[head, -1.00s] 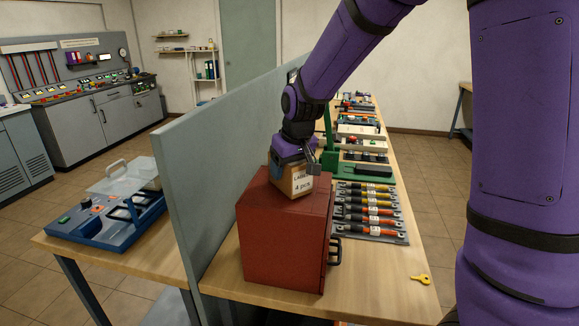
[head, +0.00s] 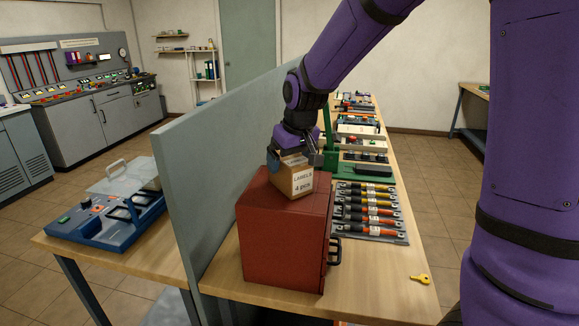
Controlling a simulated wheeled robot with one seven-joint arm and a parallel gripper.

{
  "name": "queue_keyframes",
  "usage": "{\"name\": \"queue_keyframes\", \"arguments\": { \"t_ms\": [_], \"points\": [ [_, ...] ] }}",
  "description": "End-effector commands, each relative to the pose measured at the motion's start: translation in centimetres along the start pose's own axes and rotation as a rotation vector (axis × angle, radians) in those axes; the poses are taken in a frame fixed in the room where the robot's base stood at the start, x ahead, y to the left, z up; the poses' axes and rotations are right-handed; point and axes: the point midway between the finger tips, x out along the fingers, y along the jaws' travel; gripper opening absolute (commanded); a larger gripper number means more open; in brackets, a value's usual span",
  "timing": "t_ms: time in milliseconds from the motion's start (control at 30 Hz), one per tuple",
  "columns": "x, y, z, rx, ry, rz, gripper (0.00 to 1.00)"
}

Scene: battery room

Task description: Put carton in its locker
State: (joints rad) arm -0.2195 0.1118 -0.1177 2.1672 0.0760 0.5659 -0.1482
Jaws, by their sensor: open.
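The carton (head: 294,182) is a small brown box with a white label reading "LABELS 4 pcs". It rests on top of the red locker (head: 284,240), near its back edge. The locker stands on the wooden bench with a dark handle (head: 335,249) on its right side; whether its door is shut is hard to tell. My gripper (head: 294,160) is open at the top of the carton, with its fingers at the carton's sides. The far finger is partly hidden.
A grey partition (head: 215,165) runs close along the left of the locker. A rack of orange and yellow handled tools (head: 368,212), a green stand (head: 362,181) and a yellow key (head: 420,279) lie to the right. Bare bench lies in front of the key.

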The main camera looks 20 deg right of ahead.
Motion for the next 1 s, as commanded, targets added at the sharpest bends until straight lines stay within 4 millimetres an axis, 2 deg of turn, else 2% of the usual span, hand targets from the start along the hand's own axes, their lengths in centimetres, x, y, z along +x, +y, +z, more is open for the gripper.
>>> {"name": "queue_keyframes", "arguments": {
  "t_ms": [200, 400, 600, 767, 867, 1000],
  "points": [
    [-4.7, 0.0, -0.1, -0.001, 0.006, 0.0, 0.93],
    [-8.0, 0.0, -0.1, -0.002, 0.004, 0.001, 0.93],
    [-9.5, 0.0, 0.0, -0.002, 0.001, 0.001, 0.93],
    [-9.9, 0.0, 0.1, -0.001, 0.001, 0.001, 0.93],
    [-10.7, 0.2, 0.9, 0.007, 0.009, 0.001, 0.93],
    [-13.0, 0.5, 3.8, 0.032, 0.032, 0.003, 0.93]
  ]
}}
